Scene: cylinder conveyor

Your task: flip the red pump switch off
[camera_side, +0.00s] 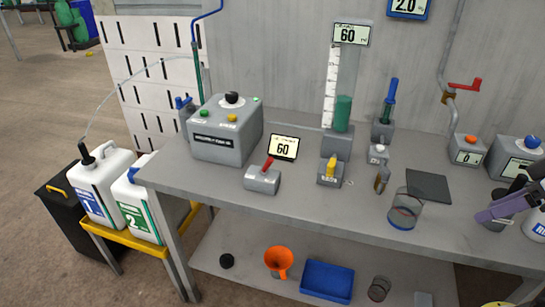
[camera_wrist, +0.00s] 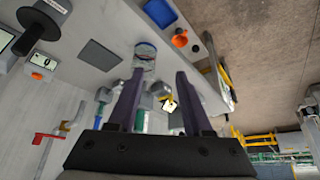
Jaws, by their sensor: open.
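The red pump switch (camera_side: 267,166) is a red lever on a small grey box (camera_side: 262,181) near the front of the bench, left of centre in the side view. The lever leans up and to the right. My gripper (camera_side: 484,214) shows at the right edge of the side view, far to the right of the switch and apart from it. In the wrist view my gripper (camera_wrist: 159,74) has its two purple fingers spread with nothing held between them. I cannot make out the red lever in the wrist view.
A small display reading 60 (camera_side: 284,148) stands behind the switch. A grey control box (camera_side: 225,135) is behind left, and a yellow-lever valve (camera_side: 330,168) to the right. A clear beaker (camera_side: 405,212) and dark plate (camera_side: 428,186) lie between gripper and switch. Bench front is clear around the switch.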

